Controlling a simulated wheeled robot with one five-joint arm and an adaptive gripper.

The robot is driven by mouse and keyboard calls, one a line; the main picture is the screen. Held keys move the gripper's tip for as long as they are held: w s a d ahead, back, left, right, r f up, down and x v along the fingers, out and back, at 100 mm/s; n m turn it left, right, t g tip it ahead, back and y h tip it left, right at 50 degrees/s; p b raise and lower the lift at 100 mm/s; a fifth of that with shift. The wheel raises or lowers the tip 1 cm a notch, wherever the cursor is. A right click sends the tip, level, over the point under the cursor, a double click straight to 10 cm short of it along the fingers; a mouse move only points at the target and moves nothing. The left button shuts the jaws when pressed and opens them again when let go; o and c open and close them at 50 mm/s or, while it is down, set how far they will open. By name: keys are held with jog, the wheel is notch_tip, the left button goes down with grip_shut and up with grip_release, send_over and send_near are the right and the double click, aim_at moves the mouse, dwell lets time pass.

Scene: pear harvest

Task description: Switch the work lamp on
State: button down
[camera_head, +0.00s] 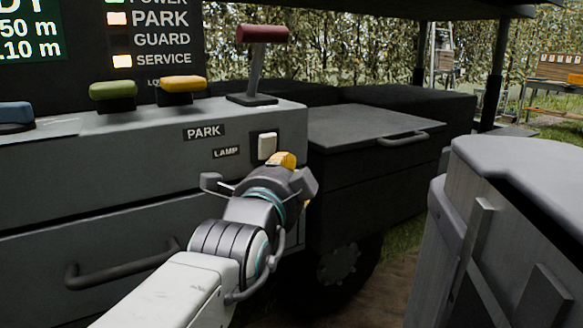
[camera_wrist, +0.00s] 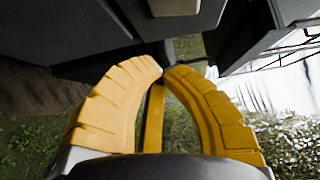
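The lamp switch (camera_head: 267,145) is a cream rocker in a dark frame on the grey console's front, right of the label LAMP (camera_head: 226,152). Its pale face also shows at the top edge of the wrist view (camera_wrist: 174,6). My gripper (camera_head: 285,160) is just below and slightly right of the switch in the head view. In the wrist view its yellow fingers (camera_wrist: 163,72) meet at the tips with nothing between them. I cannot tell whether the fingers touch the switch. The work lamp itself is not recognisable in either view.
A red-handled PARK lever (camera_head: 260,58) stands on the console above the switch. Green (camera_head: 112,90) and yellow (camera_head: 183,84) buttons lie to its left. A dark lidded box (camera_head: 370,128) is to the right. A grey bin-like body (camera_head: 500,230) fills the right foreground.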

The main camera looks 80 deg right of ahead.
jog(key=a+f+p, duration=0.1)
jog(key=a+p, duration=0.2)
jog(key=a, duration=0.5)
jog(key=shift+w+a, duration=0.3)
jog(key=shift+w, duration=0.05)
jog(key=shift+f, duration=0.1)
dwell(0.6)
